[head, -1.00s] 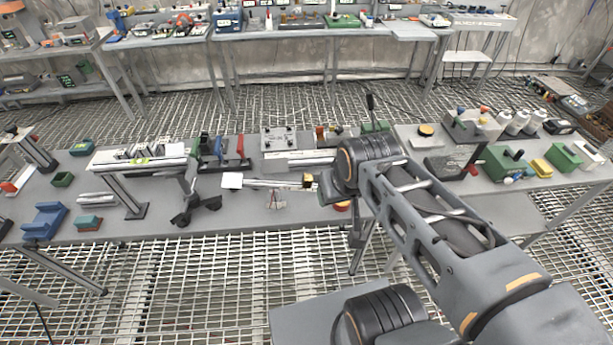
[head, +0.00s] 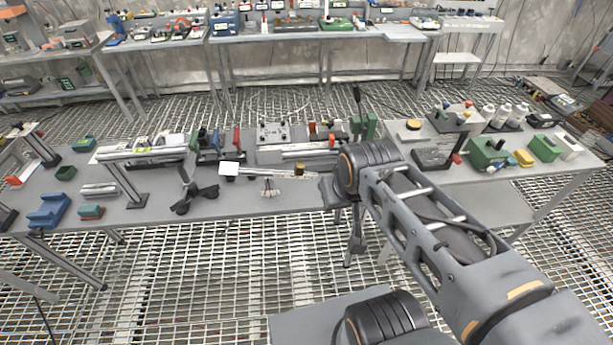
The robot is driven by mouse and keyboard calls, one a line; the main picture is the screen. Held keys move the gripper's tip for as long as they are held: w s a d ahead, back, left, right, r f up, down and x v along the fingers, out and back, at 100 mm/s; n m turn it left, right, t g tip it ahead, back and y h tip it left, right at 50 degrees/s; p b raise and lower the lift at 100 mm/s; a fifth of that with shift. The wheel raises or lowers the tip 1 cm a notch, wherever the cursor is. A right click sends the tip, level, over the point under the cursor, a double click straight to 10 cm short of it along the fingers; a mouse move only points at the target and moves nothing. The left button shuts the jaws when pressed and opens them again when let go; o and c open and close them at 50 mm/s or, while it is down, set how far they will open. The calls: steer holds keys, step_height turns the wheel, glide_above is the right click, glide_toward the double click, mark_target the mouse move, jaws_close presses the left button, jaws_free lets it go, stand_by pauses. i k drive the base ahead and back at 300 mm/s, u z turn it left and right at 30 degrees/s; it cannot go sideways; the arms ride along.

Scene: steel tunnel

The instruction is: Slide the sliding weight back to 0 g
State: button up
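A small balance stands near the front edge of the bench, left of my arm. Its thin, pale beam (head: 270,172) runs left to right, with a white square plate (head: 229,169) at the left end. A small brass-coloured block, which looks like the sliding weight (head: 299,171), sits on the right part of the beam. The scale marks are too small to read. My arm crosses from the lower right, and its dark joint is just right of the beam. My gripper does not show; the arm hides what is behind that joint.
A dark-footed stand (head: 187,190) is close left of the balance. Behind it are a grey box with knobs (head: 274,133) and red and blue uprights. A green block (head: 488,153) and white bottles (head: 503,113) stand at right. Bare bench (head: 235,198) lies in front of the balance.

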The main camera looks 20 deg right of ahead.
mark_target(299, 167)
steer(key=z, duration=0.85)
steer(key=i, duration=0.5)
steer(key=u, duration=2.05)
